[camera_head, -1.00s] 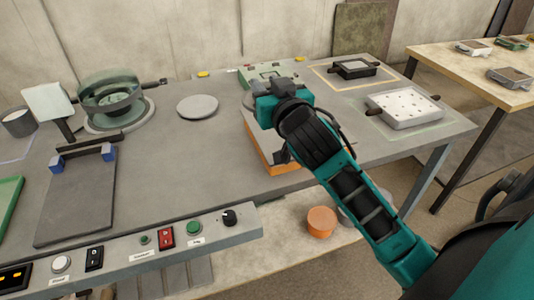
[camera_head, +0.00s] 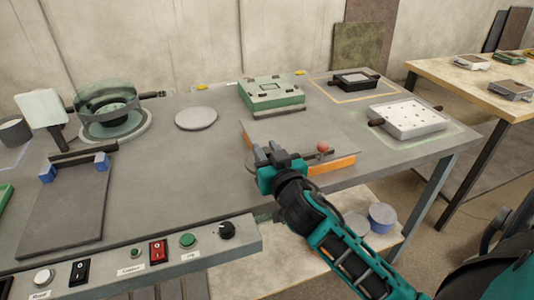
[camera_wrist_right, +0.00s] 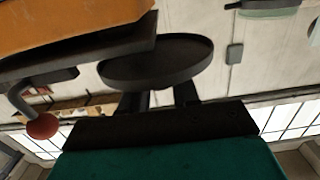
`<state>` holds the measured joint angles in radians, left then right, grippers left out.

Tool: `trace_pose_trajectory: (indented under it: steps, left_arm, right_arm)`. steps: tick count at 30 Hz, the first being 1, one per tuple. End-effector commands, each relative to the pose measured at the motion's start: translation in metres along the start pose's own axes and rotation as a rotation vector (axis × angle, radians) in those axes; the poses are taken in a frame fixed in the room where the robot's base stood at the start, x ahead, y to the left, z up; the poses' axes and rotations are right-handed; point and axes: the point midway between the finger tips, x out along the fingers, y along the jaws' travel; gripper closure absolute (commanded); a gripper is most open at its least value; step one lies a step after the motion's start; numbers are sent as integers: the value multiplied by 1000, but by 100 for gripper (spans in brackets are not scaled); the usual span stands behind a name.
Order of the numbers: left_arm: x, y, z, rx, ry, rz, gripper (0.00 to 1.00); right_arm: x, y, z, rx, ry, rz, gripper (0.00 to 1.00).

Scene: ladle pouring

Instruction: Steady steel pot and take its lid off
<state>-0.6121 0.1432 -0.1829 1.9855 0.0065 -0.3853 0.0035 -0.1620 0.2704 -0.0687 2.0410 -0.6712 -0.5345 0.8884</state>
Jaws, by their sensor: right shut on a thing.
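My right gripper (camera_head: 275,158) is low over the front edge of the bench, beside the orange-sided plate (camera_head: 332,165). In the right wrist view it is shut on a round dark disc (camera_wrist_right: 155,62) with a raised rim; in the head view this is mostly hidden by the gripper. I cannot tell whether the disc is the lid. No lidded steel pot is clearly seen. A grey round container (camera_head: 14,132) stands at the far left, and a flat grey disc (camera_head: 196,118) lies on the bench. My left gripper is not in view.
A glass-walled bowl (camera_head: 108,105) stands at the back left. A lever with a red knob (camera_head: 323,147) is close right of my gripper. A green fixture (camera_head: 272,92) and white tray (camera_head: 410,117) stand behind. The middle of the bench (camera_head: 180,170) is clear.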

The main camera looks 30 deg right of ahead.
Motion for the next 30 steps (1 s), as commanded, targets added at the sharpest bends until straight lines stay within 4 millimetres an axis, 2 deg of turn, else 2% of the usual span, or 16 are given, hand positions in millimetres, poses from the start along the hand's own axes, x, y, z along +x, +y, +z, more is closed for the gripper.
trace_pose_trajectory:
  steps: [14,15,22,30]
  left_arm:
    - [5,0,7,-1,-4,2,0]
    - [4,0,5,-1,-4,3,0]
    - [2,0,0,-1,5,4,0]
    - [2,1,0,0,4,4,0]
  right_arm:
    - [1,0,10,-1,1,0,100]
    - [1,0,9,-1,1,0,67]
    - [1,0,9,-1,0,0,45]
    - [0,0,7,-1,1,0,44]
